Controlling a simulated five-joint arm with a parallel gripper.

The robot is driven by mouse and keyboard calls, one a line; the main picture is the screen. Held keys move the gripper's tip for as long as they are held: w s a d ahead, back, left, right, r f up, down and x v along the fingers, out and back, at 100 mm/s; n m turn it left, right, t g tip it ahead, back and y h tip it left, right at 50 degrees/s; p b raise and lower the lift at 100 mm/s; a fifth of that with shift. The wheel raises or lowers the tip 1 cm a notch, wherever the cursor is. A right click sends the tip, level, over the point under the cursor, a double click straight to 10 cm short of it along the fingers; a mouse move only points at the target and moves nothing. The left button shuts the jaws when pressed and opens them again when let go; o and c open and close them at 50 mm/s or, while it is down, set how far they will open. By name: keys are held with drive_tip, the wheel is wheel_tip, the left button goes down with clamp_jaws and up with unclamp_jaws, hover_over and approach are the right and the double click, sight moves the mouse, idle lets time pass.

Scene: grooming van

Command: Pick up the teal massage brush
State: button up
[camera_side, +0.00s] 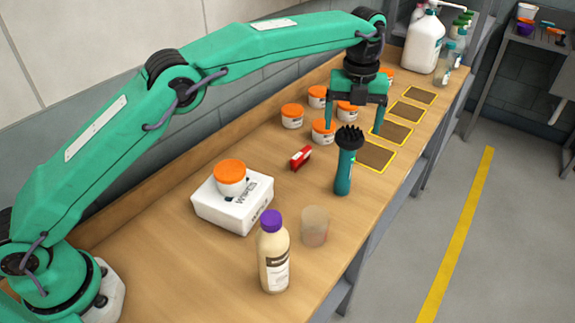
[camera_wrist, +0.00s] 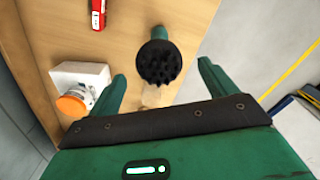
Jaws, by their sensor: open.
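The teal massage brush (camera_side: 344,173) stands upright on the wooden bench in the side view, its black bristled head on top. In the wrist view the bristled head (camera_wrist: 159,64) faces the camera and hides most of the handle. My gripper (camera_side: 352,130) is open and empty, fingers pointing down, and looks higher than the brush and behind it in the side view. In the wrist view the brush head shows between the two fingertips (camera_wrist: 163,72), slightly beyond them. I cannot tell the exact gap; no contact is clear.
A red item (camera_side: 300,158) lies left of the brush. A white wipes box (camera_side: 240,203) bears an orange-lidded jar (camera_side: 230,180). A purple-capped bottle (camera_side: 273,258) and translucent cup (camera_side: 314,227) stand in front. Several orange-lidded jars (camera_side: 292,117) and yellow-edged mats (camera_side: 374,157) lie behind.

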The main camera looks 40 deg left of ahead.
sight(351, 131)
drive_tip(key=shift+f, duration=0.15)
drive_tip(key=shift+f, duration=2.45)
drive_tip(key=c, duration=1.6)
